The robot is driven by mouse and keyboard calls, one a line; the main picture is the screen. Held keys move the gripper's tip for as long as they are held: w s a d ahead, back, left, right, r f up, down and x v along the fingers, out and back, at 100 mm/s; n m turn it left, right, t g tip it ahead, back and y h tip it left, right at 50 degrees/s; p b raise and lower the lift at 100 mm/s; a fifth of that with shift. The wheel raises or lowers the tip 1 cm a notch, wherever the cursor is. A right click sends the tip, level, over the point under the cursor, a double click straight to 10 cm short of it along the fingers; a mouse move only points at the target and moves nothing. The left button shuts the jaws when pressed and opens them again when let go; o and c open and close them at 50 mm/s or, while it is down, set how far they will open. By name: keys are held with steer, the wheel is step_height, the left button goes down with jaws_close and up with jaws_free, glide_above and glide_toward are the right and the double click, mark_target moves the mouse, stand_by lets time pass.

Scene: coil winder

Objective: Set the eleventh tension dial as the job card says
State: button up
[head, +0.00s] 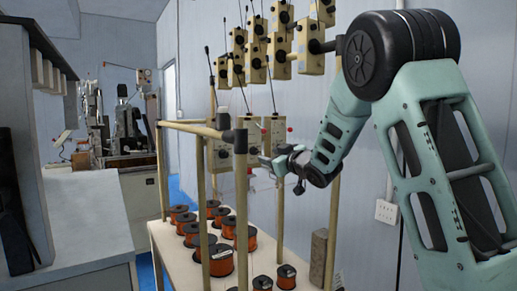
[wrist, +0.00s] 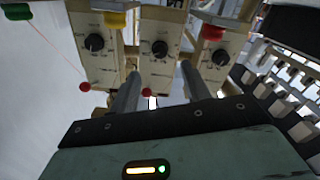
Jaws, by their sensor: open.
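Three cream tension boxes face my gripper in the wrist view, each with a black dial: a left dial (wrist: 94,43), a middle dial (wrist: 159,48) and a right dial (wrist: 220,57). Their scale marks are too small to read, and I cannot tell which is the eleventh. My gripper (wrist: 159,76) is open and empty. Its two grey fingers point at the boxes, with the middle dial in line with the gap and apparently apart from them. In the head view my gripper (head: 266,161) is beside the lower row of tension boxes (head: 273,131). I cannot make out a job card.
More tension boxes (head: 279,50) hang in rows above. Wooden posts (head: 333,215) and a rail frame stand around the gripper. Copper wire spools (head: 221,259) stand on the table below. Red balls (wrist: 85,87) and thin wires are close to the boxes.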

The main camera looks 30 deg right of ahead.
mark_target(256, 152)
steer(key=w+p, duration=0.2)
steer(key=w, duration=0.5)
steer(key=shift+w+a, duration=0.1)
steer(key=shift+w, duration=0.15)
steer(key=shift+c, duration=0.4)
steer(key=c, duration=0.9)
